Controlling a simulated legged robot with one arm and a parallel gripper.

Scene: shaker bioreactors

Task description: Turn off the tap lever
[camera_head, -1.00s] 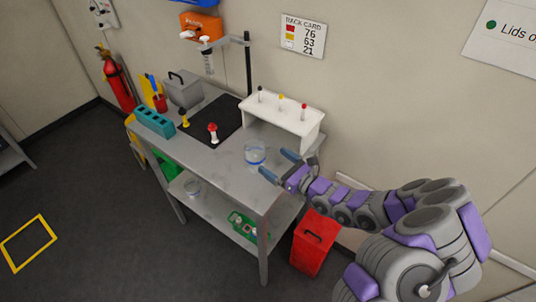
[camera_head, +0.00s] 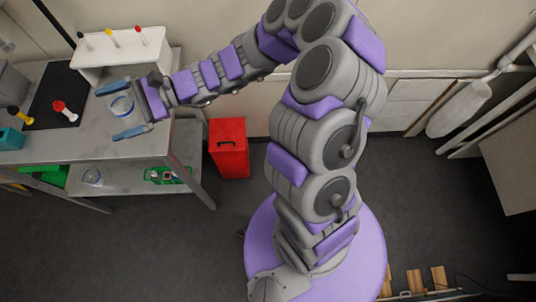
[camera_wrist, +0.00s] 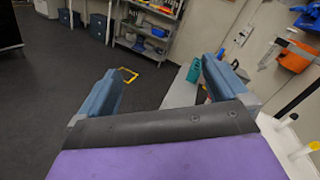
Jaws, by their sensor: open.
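I cannot pick out a tap lever for certain in either current view. My gripper (camera_head: 118,110) is open and empty over the right end of the metal bench (camera_head: 90,148). An orange fixture (camera_wrist: 292,57) is at the wrist view's right. It is out of the head view now.
A white rack (camera_head: 118,58) with three coloured-top sticks stands at the bench's back. A red-topped piece (camera_head: 65,110) and a yellow-topped piece (camera_head: 18,113) are on the left. A teal block (camera_wrist: 193,70) sits farther along. A red bin (camera_head: 229,150) stands right of the bench.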

